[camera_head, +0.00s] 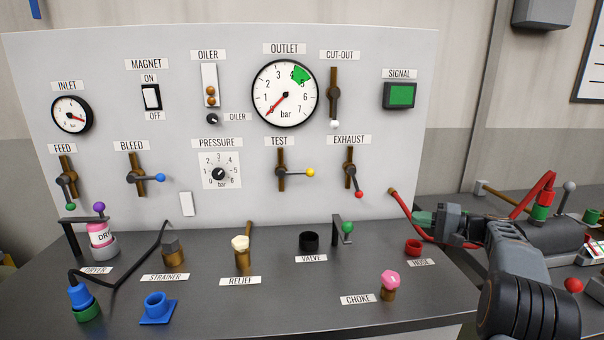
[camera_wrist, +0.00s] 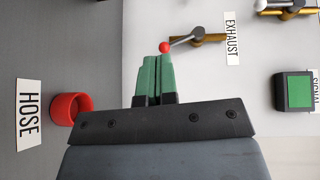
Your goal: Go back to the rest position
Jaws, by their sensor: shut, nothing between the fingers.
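My gripper (camera_head: 426,219) is at the right of the panel in the head view, above the bench near the red hose ring. Its green fingers (camera_wrist: 152,80) are pressed together and empty in the wrist view. The red ball end of the exhaust lever (camera_wrist: 164,47) shows just beyond the fingertips in the wrist view; I cannot tell the exact gap. In the head view the exhaust lever (camera_head: 354,177) points down and slightly right. The red hose ring (camera_wrist: 72,108) lies left of the fingers in the wrist view.
The grey panel (camera_head: 130,90) carries gauges and levers. A red hose (camera_head: 404,204) runs behind my gripper. A red-and-green fitting (camera_head: 541,207) is at the right.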

